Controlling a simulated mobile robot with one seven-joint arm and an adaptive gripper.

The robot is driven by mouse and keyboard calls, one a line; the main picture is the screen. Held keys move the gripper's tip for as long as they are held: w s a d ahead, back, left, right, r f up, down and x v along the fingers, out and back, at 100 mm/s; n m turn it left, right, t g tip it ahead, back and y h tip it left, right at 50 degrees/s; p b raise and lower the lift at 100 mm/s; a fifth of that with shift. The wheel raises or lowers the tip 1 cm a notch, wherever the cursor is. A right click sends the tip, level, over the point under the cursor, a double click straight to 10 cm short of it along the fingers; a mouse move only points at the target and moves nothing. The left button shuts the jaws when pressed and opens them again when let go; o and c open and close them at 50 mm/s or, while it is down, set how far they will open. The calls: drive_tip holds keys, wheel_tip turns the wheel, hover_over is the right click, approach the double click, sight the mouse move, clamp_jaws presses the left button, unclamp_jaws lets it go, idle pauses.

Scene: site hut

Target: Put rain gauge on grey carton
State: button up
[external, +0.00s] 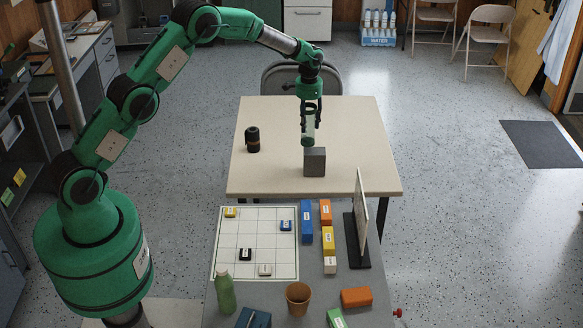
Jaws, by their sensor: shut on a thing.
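The rain gauge (308,131) is a slim, pale clear tube with a green lower end. My gripper (311,121) is shut on it and holds it roughly upright over the beige table. The grey carton (315,163) is a small dark grey box standing near the front edge of that table. The gauge's lower end appears just above and slightly left of the carton's top in the picture. From this angle I cannot tell whether it is directly over the carton or behind it. No contact between them is clear.
A black cylinder (252,140) stands left on the beige table (358,130). The nearer grey table holds a grid board (233,239), coloured blocks, an upright panel (361,215), a green bottle (225,292) and a brown cup (298,298). The beige table's right side is clear.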

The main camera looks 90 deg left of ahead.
sight(308, 129)
drive_tip(key=shift+f, duration=1.75)
drive_tip(key=shift+f, duration=0.15)
drive_tip(key=o, duration=1.2)
drive_tip(key=shift+c, duration=0.2)
wheel_tip(308, 129, up, 12)
drive_tip(key=shift+p, duration=0.35)
drive_tip(key=shift+r, duration=0.2)
